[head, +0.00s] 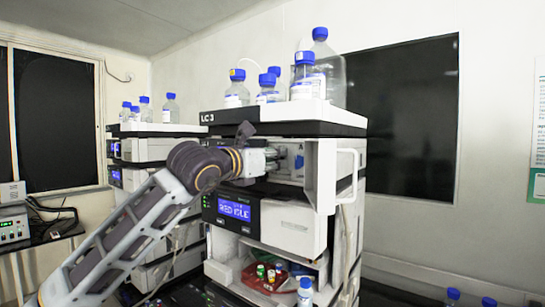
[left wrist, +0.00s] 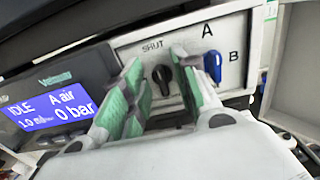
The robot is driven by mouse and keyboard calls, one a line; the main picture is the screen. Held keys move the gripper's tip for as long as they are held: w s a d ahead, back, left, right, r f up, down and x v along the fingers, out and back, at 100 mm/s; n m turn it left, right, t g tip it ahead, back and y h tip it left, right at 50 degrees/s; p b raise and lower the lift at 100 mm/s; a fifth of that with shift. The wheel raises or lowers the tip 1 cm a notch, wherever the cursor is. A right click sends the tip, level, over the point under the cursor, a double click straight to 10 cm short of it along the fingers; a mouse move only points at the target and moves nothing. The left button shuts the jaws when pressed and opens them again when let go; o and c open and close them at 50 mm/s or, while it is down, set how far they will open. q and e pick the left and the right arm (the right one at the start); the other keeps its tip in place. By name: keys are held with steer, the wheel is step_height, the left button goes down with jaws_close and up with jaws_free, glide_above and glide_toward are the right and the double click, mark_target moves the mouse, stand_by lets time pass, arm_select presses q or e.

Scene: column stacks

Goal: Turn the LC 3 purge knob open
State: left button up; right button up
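The black knob (left wrist: 162,74), under the word SHUT, sits on the white panel (left wrist: 137,42) in the left wrist view. My left gripper (left wrist: 156,62) has its green-padded fingers apart, one on each side of this knob. I cannot tell how close the tips are to the panel or whether they touch the knob. In the head view, my left gripper (head: 287,158) reaches into the front of the stack marked LC 3 (head: 225,117); the knob is hidden there. My right gripper is not in view.
A blue knob (left wrist: 212,66) by the letters A and B sits close right of my right-hand finger. An open white door (head: 326,176) stands right of the gripper. A lit display (head: 234,209) is below. Blue-capped bottles (head: 303,77) stand on top.

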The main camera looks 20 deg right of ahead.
arm_select(q)
jaws_close()
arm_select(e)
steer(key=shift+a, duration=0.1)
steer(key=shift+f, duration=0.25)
